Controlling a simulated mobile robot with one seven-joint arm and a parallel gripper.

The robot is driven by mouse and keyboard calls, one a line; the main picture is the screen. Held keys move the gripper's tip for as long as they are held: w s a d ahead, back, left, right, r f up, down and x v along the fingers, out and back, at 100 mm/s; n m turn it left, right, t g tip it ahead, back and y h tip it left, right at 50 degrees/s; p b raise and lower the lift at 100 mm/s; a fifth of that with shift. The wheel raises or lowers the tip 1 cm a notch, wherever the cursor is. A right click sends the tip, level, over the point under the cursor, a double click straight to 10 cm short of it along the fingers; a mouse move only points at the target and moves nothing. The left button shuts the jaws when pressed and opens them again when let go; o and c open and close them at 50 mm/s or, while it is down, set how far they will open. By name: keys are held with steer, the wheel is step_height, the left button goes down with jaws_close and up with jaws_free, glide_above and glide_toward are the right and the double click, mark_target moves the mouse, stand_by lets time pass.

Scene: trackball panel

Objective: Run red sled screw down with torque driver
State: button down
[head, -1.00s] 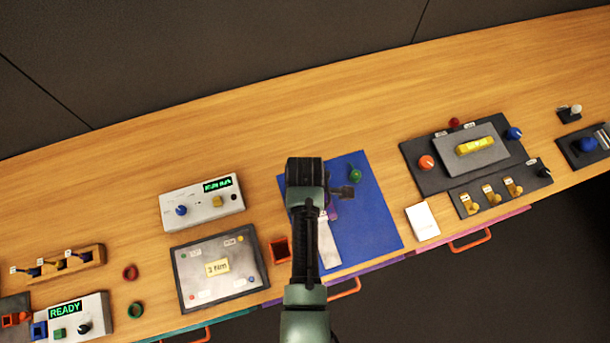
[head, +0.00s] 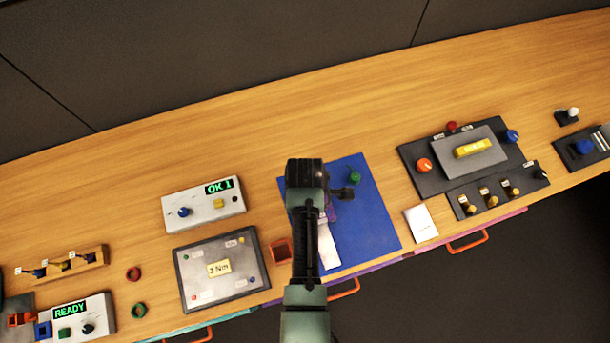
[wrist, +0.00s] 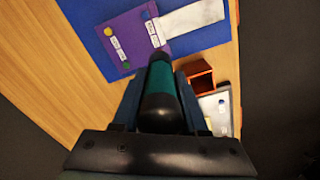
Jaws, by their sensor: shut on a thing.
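My gripper (wrist: 160,98) is shut on the torque driver (wrist: 163,78), a teal and black cylinder, in the wrist view. The driver's far end reaches the edge of a purple plate (wrist: 112,42). The plate has white labels, a yellow dot and a green dot. No red screw is distinguishable; the driver covers part of the plate, and I cannot tell whether its tip touches a screw. In the head view my arm hides most of the plate (head: 332,214), which lies on a blue mat (head: 372,218). A white box (head: 203,207) reads "OK 1".
A grey panel (head: 200,268) labelled "3 Nm" and an orange-red open box (head: 282,250) lie left of my arm. A white strip (head: 328,250) lies on the mat. A dark control panel (head: 420,180) stands right. The table behind the mat is clear.

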step_height(320, 180, up, 5)
steer(key=p, duration=0.4)
steer(key=shift+f, duration=0.2)
